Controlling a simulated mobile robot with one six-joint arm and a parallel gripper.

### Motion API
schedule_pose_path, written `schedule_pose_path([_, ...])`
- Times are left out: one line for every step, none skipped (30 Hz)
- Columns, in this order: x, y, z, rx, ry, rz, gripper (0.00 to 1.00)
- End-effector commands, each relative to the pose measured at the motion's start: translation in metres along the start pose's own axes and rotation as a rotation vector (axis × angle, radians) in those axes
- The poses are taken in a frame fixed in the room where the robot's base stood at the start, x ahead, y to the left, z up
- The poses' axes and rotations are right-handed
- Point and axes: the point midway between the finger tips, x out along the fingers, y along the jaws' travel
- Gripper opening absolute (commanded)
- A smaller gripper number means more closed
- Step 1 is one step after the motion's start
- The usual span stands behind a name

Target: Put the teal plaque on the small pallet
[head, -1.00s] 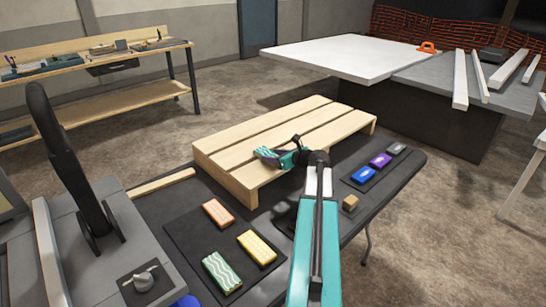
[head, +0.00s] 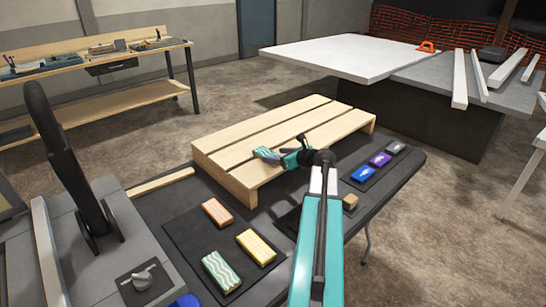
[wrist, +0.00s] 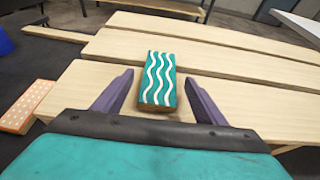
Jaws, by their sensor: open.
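The teal plaque (head: 265,155) with white wavy lines lies on the front slat of the small pallet (head: 240,184). In the wrist view the plaque (wrist: 158,80) shows flat-side up on the pale wood of the pallet (wrist: 85,85), its long side pointing away from me. My gripper (head: 282,159) is open just to the right of the plaque in the head view. In the wrist view my gripper's two purple fingers (wrist: 159,78) stand apart on either side of the plaque's near end, with a gap on each side.
Orange (head: 217,213), yellow (head: 256,248) and green wavy (head: 221,271) plaques lie on a dark mat at the front. Blue (head: 363,174), purple (head: 381,160) and grey (head: 396,148) pieces lie at the right. A small tan block (head: 350,202) sits near my arm. The pallet's rear slats are bare.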

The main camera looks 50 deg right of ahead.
Motion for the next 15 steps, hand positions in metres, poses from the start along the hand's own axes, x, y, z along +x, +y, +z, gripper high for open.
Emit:
schedule_pose_path([-0.01, 0.001, -0.001, 0.0, -0.001, -0.001, 0.65])
schedule_pose_path([-0.014, 0.001, -0.001, 0.0, -0.001, -0.002, 0.65])
schedule_pose_path([-0.021, 0.001, -0.001, 0.0, -0.001, -0.002, 0.65])
schedule_pose_path([-0.026, 0.001, -0.001, -0.001, -0.001, -0.003, 0.65])
schedule_pose_path([-0.031, 0.001, -0.001, 0.0, -0.001, -0.002, 0.65])
schedule_pose_path([-0.037, 0.001, -0.001, 0.0, -0.001, -0.002, 0.65])
schedule_pose_path([-0.042, 0.001, -0.001, 0.0, -0.001, -0.002, 0.65])
schedule_pose_path([-0.047, 0.001, -0.001, 0.0, -0.001, -0.002, 0.65])
schedule_pose_path([-0.053, 0.001, -0.001, 0.0, -0.001, -0.002, 0.65])
schedule_pose_path([-0.058, 0.001, -0.001, -0.001, -0.001, -0.002, 0.65])
schedule_pose_path([-0.062, 0.001, -0.001, -0.001, -0.001, -0.003, 0.65])
schedule_pose_path([-0.068, 0.001, -0.001, -0.001, -0.001, -0.002, 0.65])
schedule_pose_path([-0.072, 0.001, -0.001, -0.001, -0.001, -0.001, 0.65])
schedule_pose_path([-0.076, 0.001, -0.001, -0.001, -0.001, -0.002, 0.65])
schedule_pose_path([-0.08, 0.0, -0.001, -0.001, -0.001, -0.002, 0.65])
